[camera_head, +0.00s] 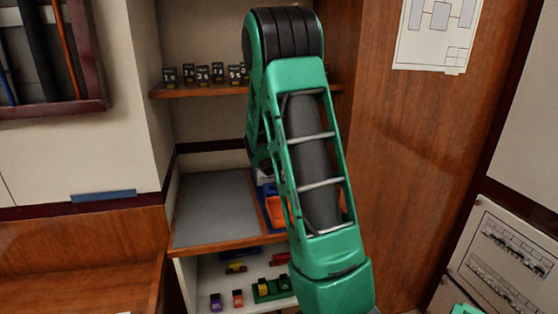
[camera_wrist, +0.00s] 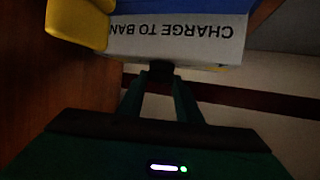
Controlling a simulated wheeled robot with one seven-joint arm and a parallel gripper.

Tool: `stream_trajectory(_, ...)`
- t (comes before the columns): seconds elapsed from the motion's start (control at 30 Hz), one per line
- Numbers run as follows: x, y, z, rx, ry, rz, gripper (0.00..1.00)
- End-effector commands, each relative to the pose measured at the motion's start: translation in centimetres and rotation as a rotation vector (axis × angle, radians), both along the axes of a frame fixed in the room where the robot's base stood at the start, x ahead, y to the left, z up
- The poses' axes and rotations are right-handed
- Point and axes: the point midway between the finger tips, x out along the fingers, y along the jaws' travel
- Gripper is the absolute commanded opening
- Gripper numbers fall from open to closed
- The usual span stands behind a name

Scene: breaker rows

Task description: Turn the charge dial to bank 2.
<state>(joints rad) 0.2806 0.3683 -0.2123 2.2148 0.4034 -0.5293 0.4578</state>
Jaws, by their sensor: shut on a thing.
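In the wrist view, a grey panel (camera_wrist: 205,43) fills the upper part and carries the upside-down words "CHARGE TO BAN", with the rest cut off or covered. My gripper (camera_wrist: 160,76) comes up from below, its two green fingers close together and shut on a small dark knob (camera_wrist: 160,68) at the panel's edge, which looks like the charge dial. The knob's pointer and any bank marks are not readable. In the head view my green arm crosses the middle; my gripper and the dial do not show there.
A yellow part (camera_wrist: 78,22) sits close left of the panel in the wrist view. In the head view, a shelf (camera_head: 200,91) holds small numbered dark blocks, a grey-topped counter (camera_head: 213,208) lies below, and a lower shelf holds small coloured items. A wooden wall (camera_head: 425,150) stands right.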

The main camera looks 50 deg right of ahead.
Motion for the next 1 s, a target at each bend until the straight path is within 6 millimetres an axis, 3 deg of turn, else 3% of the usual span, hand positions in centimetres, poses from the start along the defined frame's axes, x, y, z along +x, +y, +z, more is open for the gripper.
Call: stream_trajectory(1.0,1.7,0.4,-0.3,0.001,0.001,-0.88,0.09)
